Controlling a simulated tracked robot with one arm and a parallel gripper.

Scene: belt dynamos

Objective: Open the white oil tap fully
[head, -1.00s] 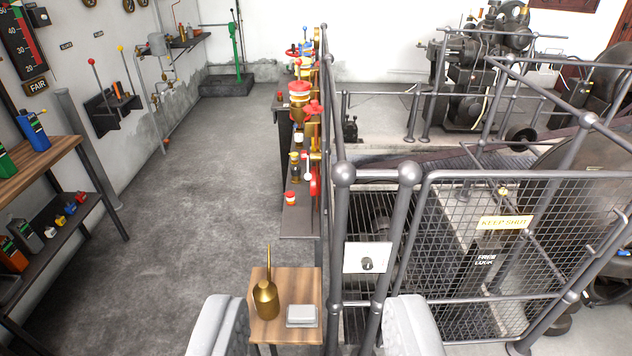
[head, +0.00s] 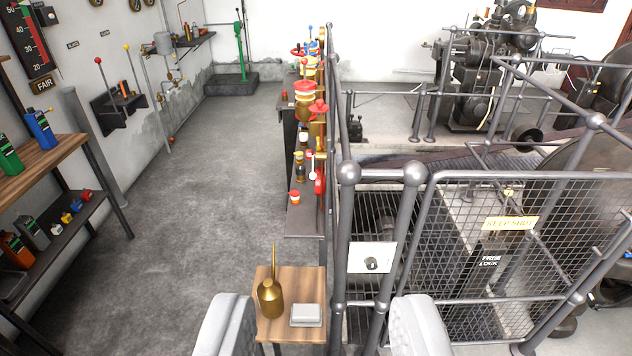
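My gripper (head: 322,302) is open and empty. Its two pale grey fingers stand wide apart at the bottom of the head view. Beyond it, along the left side of the railing, is a narrow bench with brass oilers and red fittings. A small white knob (head: 313,176) on a thin stem shows there, near a red wheel; it looks like the white oil tap, but it is too small to tell how far it is open. It is well ahead of my gripper, not touched. A red-topped brass oiler (head: 304,92) stands farther along the bench.
Grey railing (head: 348,175) and a mesh gate (head: 480,250) block the right. Shelves with bottles stand left. The floor (head: 190,210) between is clear.

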